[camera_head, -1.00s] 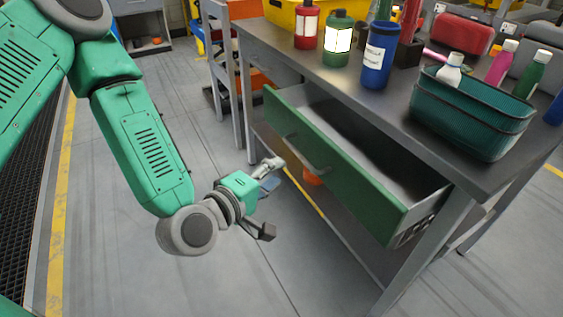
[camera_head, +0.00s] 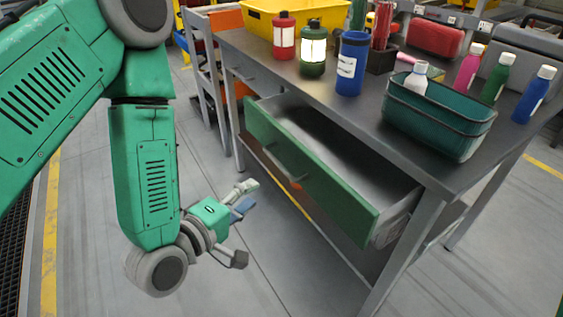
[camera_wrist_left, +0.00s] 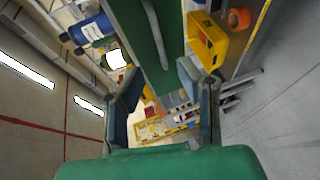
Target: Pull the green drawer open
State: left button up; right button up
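The green drawer (camera_head: 335,190) stands pulled out from under the grey workbench, its empty grey inside showing. Its bar handle (camera_head: 292,166) is on the outer green face. My left gripper (camera_head: 246,222) is in front of and below the handle, apart from it, with its fingers spread and nothing between them. In the left wrist view, the open fingers (camera_wrist_left: 160,88) frame a gap, with the green drawer front (camera_wrist_left: 135,30) and its handle (camera_wrist_left: 160,35) beyond them. My right gripper is not in view.
A yellow bin (camera_head: 262,20) is behind. The floor left of the drawer is clear.

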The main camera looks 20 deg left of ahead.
pick_arm(q)
send_near(279, 163)
jog(key=w+f, duration=0.2)
jog(key=w+d, duration=0.1)
jog(key=w, duration=0.1)
jog(key=w+d+b, duration=0.1)
jog(key=w, duration=0.1)
jog(key=w+d, duration=0.1)
jog(key=shift+w+d+f+b, duration=0.15)
jog(key=shift+w+f+b, duration=0.15)
jog(key=shift+w, duration=0.5)
jog(key=shift+w+f, duration=0.1)
jog(key=shift+w, duration=0.2)
jog(key=shift+w+a, duration=0.1)
jog(key=shift+a, duration=0.5)
jog(key=shift+d, duration=0.25)
jog(key=c, duration=0.7)
jog(key=shift+d, duration=0.3)
grip_shut()
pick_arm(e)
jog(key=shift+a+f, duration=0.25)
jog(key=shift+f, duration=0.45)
